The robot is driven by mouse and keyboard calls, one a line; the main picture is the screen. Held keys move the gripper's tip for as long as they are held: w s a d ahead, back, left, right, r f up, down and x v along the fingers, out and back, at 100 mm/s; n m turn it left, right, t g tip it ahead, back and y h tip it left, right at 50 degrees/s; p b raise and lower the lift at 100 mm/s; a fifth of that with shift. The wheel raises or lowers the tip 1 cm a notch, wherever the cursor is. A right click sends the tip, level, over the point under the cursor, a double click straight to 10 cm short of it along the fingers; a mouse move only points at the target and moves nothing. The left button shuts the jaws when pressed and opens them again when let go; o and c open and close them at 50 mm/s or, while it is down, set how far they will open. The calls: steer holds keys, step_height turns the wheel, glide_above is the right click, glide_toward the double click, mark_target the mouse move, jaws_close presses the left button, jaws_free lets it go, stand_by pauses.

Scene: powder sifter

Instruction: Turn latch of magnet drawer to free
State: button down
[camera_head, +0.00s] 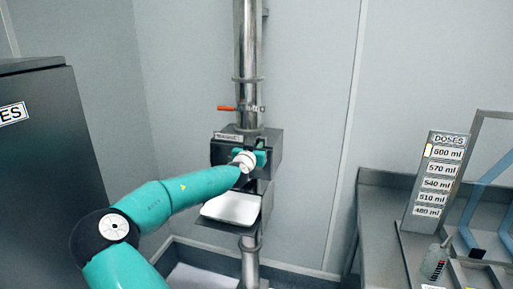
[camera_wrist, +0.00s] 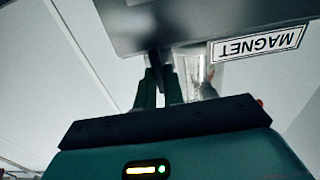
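The magnet drawer housing (camera_head: 268,141) is a dark grey box on the steel pipe in the head view. In the wrist view its dark underside or face (camera_wrist: 200,20) fills the top, with a MAGNET label (camera_wrist: 258,43) upside down. A thin dark latch (camera_wrist: 156,60) hangs from the housing, tilted slightly. My gripper (camera_wrist: 159,78) has its two dark fingers close together on both sides of the latch, and appears shut on it. In the head view my gripper (camera_head: 247,160) is at the front of the housing, and my wrist hides the latch.
A white tray (camera_head: 232,207) is below my gripper. An orange valve handle (camera_head: 227,108) is on the pipe (camera_head: 246,40) above the housing. A dark cabinet (camera_head: 50,170) stands left. A steel bench (camera_head: 383,230) with a DOSES board (camera_head: 436,180) is at right.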

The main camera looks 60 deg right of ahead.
steer(key=shift+n, duration=0.3)
steer(key=shift+w+f+n, duration=0.1)
steer(key=shift+n, duration=2.75)
steer(key=shift+w+f+n, duration=0.1)
steer(key=shift+n, duration=2.8)
steer(key=shift+w+f+n, duration=0.1)
steer(key=shift+n, duration=2.75)
steer(key=c, duration=1.5)
jaws_free()
steer(key=shift+a, duration=0.15)
